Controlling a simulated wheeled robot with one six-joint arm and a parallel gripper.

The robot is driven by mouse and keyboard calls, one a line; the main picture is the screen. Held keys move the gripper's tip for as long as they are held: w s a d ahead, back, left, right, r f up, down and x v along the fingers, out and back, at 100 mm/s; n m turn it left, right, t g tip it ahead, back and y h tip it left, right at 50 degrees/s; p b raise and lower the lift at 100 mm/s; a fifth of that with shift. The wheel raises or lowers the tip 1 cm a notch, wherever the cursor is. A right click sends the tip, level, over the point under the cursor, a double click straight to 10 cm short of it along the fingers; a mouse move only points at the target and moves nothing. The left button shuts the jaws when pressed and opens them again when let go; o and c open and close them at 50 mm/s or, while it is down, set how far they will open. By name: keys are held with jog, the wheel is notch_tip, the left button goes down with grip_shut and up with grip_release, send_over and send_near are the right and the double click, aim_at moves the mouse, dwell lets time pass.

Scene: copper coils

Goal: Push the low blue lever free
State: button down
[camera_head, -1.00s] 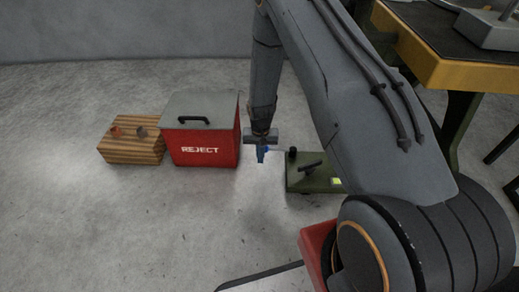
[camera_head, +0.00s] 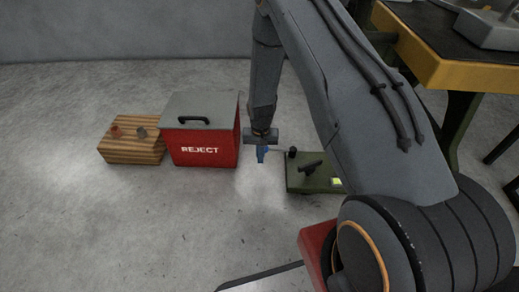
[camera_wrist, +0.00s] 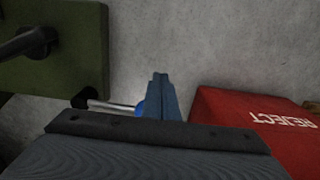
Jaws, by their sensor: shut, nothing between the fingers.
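A thin silver lever (camera_wrist: 110,105) with a blue end (camera_wrist: 140,109) sticks out from a black pivot on the green box (camera_wrist: 85,60). In the wrist view my gripper (camera_wrist: 160,77) has its blue-grey fingers together, just right of the blue end and partly covering it. I cannot tell whether they touch. In the head view my gripper (camera_head: 261,160) points down low between the red bin and the green box (camera_head: 300,187). The lever shows there only as a faint thin line.
A red REJECT bin (camera_head: 205,150) with a grey lid stands close left of my gripper. A striped wooden block (camera_head: 130,151) is farther left. A yellow-edged bench (camera_head: 470,75) is at the upper right. The floor in front is open.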

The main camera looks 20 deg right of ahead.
jog(key=shift+w, duration=0.1)
dwell(0.4)
jog(key=shift+w+d+b, duration=2.75)
jog(key=shift+w+d, duration=0.55)
jog(key=shift+w, duration=1.5)
notch_tip(320, 180, up, 10)
jog(key=s+a+p, duration=0.1)
jog(key=p, duration=0.7)
jog(key=shift+s, duration=0.4)
jog(key=shift+a, duration=0.15)
